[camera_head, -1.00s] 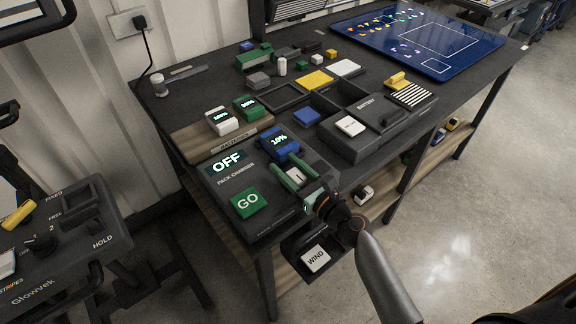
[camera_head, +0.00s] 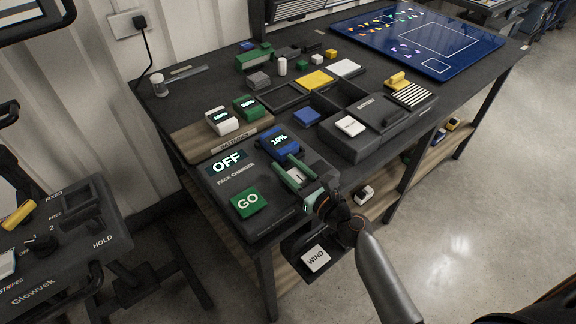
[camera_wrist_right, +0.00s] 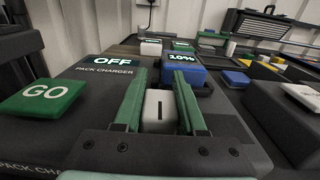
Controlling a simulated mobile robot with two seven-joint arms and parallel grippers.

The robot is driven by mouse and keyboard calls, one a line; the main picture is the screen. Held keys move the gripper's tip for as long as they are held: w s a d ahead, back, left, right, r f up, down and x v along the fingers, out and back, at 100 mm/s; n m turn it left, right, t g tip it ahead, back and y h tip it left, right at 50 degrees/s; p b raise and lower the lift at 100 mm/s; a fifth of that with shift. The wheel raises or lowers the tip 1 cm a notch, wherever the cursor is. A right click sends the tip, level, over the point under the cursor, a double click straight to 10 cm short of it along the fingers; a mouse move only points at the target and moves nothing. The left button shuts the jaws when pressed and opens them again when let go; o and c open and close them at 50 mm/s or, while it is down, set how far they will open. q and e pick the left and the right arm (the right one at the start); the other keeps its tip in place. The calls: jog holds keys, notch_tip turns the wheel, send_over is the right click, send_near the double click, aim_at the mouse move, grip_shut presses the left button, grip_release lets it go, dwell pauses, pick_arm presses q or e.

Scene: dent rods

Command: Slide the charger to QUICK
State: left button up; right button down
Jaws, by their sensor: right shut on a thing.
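The pack charger (camera_head: 270,208) is a dark box at the near left corner of the table. Its display (camera_head: 226,163) reads OFF, and it has a green GO button (camera_head: 248,201). A blue battery (camera_head: 279,141) reading 10% sits at its back. My right gripper (camera_head: 285,164) has its green fingers shut on the charger's white slider (camera_wrist_right: 160,108), one finger on each side. The slider's dark slot line shows in the right wrist view. The QUICK mark is not readable; my gripper hides part of the charger. My left gripper is out of view.
A white battery (camera_head: 222,121) and a green battery (camera_head: 249,107) stand behind the charger. A dark BATTERY box (camera_head: 378,145) with a white button lies to the right. A WIND button (camera_head: 315,258) sits below the front edge. A blue board (camera_head: 480,55) lies far right.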

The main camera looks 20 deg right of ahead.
aim_at(309, 161)
dwell(0.4)
jog(key=d, duration=0.2)
jog(key=w+d, duration=0.2)
jog(key=d, duration=0.1)
jog(key=shift+d+b, duration=0.35)
jog(key=shift+b, duration=0.05)
jog(key=shift+d, duration=0.2)
jog(key=shift+r, duration=0.1)
jog(key=shift+c, duration=2.4)
grip_release()
jog(key=shift+w+d, duration=0.1)
jog(key=shift+s, duration=0.4)
jog(key=b+v, duration=0.1)
jog(key=v, duration=1)
jog(key=shift+s+d+b, duration=0.2)
jog(key=shift+s+b, duration=0.15)
jog(key=shift+b, duration=0.05)
